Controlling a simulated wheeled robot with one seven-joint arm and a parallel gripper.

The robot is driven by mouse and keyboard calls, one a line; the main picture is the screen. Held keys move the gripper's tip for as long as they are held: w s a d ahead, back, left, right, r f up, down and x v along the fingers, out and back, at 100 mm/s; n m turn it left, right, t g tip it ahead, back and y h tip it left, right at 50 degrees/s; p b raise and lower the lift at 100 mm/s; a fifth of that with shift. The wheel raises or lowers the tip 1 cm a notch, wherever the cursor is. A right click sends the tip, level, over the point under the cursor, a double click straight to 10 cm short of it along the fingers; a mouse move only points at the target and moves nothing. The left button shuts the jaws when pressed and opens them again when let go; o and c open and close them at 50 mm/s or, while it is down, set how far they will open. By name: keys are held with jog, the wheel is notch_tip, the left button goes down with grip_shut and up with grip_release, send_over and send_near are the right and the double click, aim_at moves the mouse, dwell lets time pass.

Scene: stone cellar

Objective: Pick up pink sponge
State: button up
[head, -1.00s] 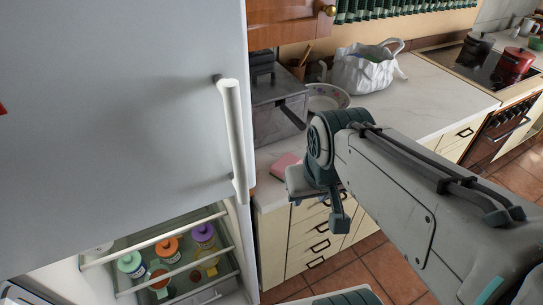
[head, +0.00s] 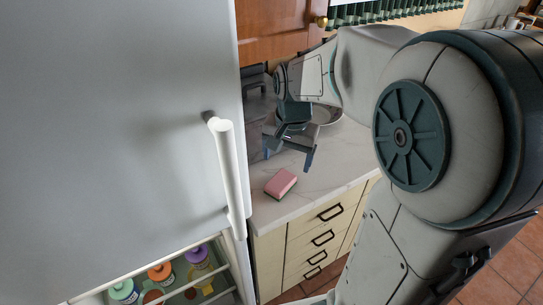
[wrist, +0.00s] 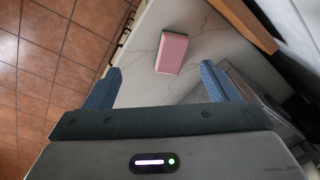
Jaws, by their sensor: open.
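The pink sponge (head: 281,183) lies flat on the pale marble countertop (head: 336,176), near its front edge beside the fridge. It has a darker underside. It also shows in the wrist view (wrist: 172,52), ahead of the fingers and roughly between their lines. My gripper (head: 287,162) is open and empty, with its blue-tipped fingers apart above the counter, behind the sponge in the head view. In the wrist view the two fingers (wrist: 160,82) stand wide apart, and the sponge is not between them.
The fridge door (head: 140,110) with its white handle (head: 228,175) stands close on the left. Several lidded jars sit on the lower fridge shelf. Drawers (head: 318,237) are below the counter. A wooden cabinet (head: 275,25) hangs above.

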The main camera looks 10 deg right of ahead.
aim_at(278, 185)
jog(key=w+f+m+g, duration=0.1)
jog(key=w+f+m, duration=0.2)
jog(key=w+f, duration=0.3)
jog(key=f+p, duration=0.1)
jog(key=f, duration=0.7)
jog(key=f+p, duration=0.1)
jog(key=f, duration=0.3)
jog(key=shift+w+a+f+p, duration=0.1)
jog(key=shift+w+a+p, duration=0.15)
jog(key=shift+w+p, duration=0.1)
jog(key=c, duration=1.1)
